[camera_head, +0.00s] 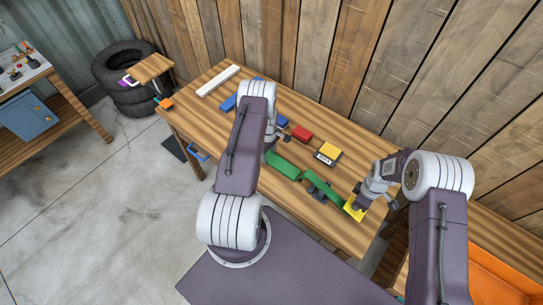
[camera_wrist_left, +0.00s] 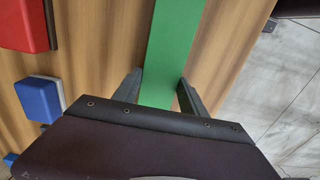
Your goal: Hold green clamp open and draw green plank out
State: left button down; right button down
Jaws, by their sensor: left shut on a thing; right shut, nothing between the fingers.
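The green plank (camera_head: 283,167) lies along the front part of the wooden table. My left gripper (camera_head: 268,152) is shut on the plank's left end; the left wrist view shows the plank (camera_wrist_left: 174,45) between its two fingers (camera_wrist_left: 160,92). The green clamp (camera_head: 326,191), with a dark part, sits just right of the plank near the table's front right. I cannot tell whether the plank's right end is inside it. My right gripper (camera_head: 361,200) is shut and empty to the right of the clamp, close beside a yellow piece (camera_head: 352,210).
A red block (camera_head: 301,134) and a yellow block (camera_head: 329,150) with a label stand behind the plank. Blue blocks (camera_head: 228,103) and a white bar (camera_head: 218,80) lie further left. A wooden plank wall (camera_head: 340,50) stands behind the table. The table's front edge is close.

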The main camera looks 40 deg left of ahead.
pick_arm(q)
jog(key=shift+a, duration=0.15)
jog(key=shift+w+r, duration=0.1)
jog(key=shift+r, duration=3.45)
jog(key=shift+a+f, duration=0.1)
pick_arm(e)
jog(key=shift+a+r, duration=0.15)
jog(key=shift+r, duration=4.35)
jog(key=shift+f, duration=0.1)
